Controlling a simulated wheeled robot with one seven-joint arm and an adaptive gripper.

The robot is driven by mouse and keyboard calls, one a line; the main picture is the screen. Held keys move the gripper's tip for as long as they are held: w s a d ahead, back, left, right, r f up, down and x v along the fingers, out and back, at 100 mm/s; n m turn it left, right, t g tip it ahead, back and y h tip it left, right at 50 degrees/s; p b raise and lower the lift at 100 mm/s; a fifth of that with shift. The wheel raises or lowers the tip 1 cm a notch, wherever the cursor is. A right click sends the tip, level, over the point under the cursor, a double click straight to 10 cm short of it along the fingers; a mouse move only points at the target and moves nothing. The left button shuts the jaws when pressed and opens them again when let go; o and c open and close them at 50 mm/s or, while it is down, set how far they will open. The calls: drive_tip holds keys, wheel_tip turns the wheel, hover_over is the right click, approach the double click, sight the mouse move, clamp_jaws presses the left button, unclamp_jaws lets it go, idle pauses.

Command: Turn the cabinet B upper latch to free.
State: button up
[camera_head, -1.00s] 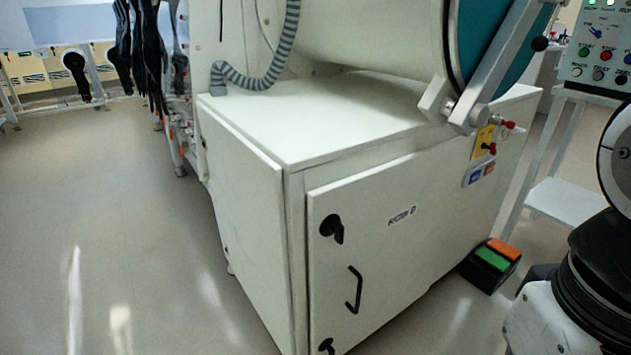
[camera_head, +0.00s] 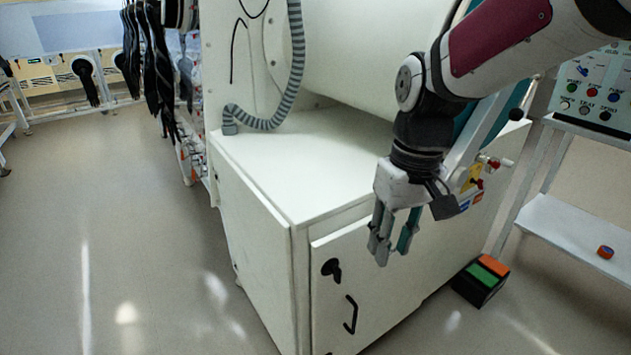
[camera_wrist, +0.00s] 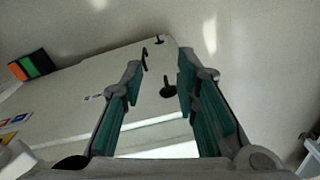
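The upper latch (camera_head: 331,268) of the white cabinet (camera_head: 365,262) is a black turn handle near the top left corner of the front door. Its lever seems to point roughly downward. In the wrist view the upper latch (camera_wrist: 168,91) shows between and beyond my fingers, with nothing touching it. My gripper (camera_head: 391,246) is open and empty, fingers down, in front of the door's top edge and to the right of the latch. The wrist view shows the teal-padded fingers (camera_wrist: 160,80) spread wide. The door label is partly hidden by my gripper in the head view.
A black door handle (camera_head: 350,314) sits below the latch; a lower latch (camera_wrist: 159,41) shows in the wrist view. A yellow plate with red-tipped valves (camera_head: 476,180) is right of my arm. A green-orange pedal box (camera_head: 481,279) stands on the floor. Floor to the left is clear.

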drive_tip(key=w+a+n+p, duration=0.2)
drive_tip(key=w+a+p, duration=0.1)
drive_tip(key=w+p, duration=0.5)
drive_tip(key=n+p, duration=0.1)
drive_tip(key=p, duration=0.5)
approach(338, 269)
drive_tip(key=shift+h, duration=0.4)
drive_tip(key=f, duration=1.1)
drive_tip(key=shift+a+f, duration=0.1)
drive_tip(key=shift+a, duration=0.2)
clamp_jaws()
